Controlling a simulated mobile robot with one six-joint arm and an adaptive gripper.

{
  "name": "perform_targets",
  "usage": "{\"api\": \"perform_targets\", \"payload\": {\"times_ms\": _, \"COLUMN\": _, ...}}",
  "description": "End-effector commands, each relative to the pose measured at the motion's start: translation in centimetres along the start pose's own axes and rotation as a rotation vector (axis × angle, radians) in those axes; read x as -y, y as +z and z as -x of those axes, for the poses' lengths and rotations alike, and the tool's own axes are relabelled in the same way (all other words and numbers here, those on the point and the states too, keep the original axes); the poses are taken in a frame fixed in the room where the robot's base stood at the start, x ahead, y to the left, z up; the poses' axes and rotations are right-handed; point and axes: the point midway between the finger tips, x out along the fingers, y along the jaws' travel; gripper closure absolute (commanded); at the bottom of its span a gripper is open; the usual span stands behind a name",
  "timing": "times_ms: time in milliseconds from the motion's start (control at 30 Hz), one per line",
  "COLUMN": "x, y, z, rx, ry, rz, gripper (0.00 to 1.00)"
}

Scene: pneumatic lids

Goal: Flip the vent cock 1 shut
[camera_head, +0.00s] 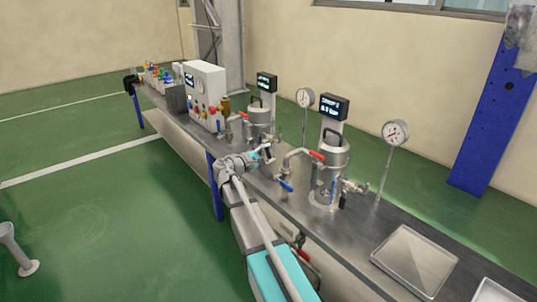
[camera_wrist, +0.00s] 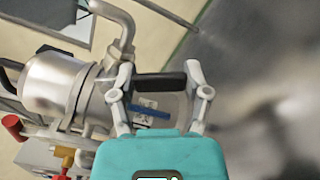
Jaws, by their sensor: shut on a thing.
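My gripper (camera_wrist: 157,82) is at the nearer side of the farther steel vessel (camera_wrist: 55,85), which lies sideways in the wrist view. A black handle (camera_wrist: 162,82) spans the gap between my two fingertips, and my gripper is shut on it. I cannot tell which of these parts is vent cock 1. In the head view my gripper (camera_head: 257,156) is small beside the same vessel (camera_head: 260,116), and its contact is too small to see.
A second vessel (camera_head: 332,158) with a red lever (camera_head: 317,155) and a blue lever (camera_head: 286,186) stands nearer. Two dial gauges stand on posts, one nearer (camera_head: 396,132). A white control box (camera_head: 206,92) stands farther left. A shallow tray (camera_head: 414,258) lies at the right.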

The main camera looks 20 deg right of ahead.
Motion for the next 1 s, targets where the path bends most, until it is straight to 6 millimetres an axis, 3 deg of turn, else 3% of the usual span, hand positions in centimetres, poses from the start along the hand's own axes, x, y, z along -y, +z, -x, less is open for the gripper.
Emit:
{"api": "perform_targets", "payload": {"times_ms": 600, "x": -0.3, "y": -1.9, "z": -0.1, "rx": 0.002, "ry": 0.000, "rz": -0.425, "gripper": 0.86}}
{"api": "perform_targets", "payload": {"times_ms": 1000, "x": -0.5, "y": -2.2, "z": -0.1, "rx": 0.002, "ry": 0.000, "rz": -0.539, "gripper": 0.86}}
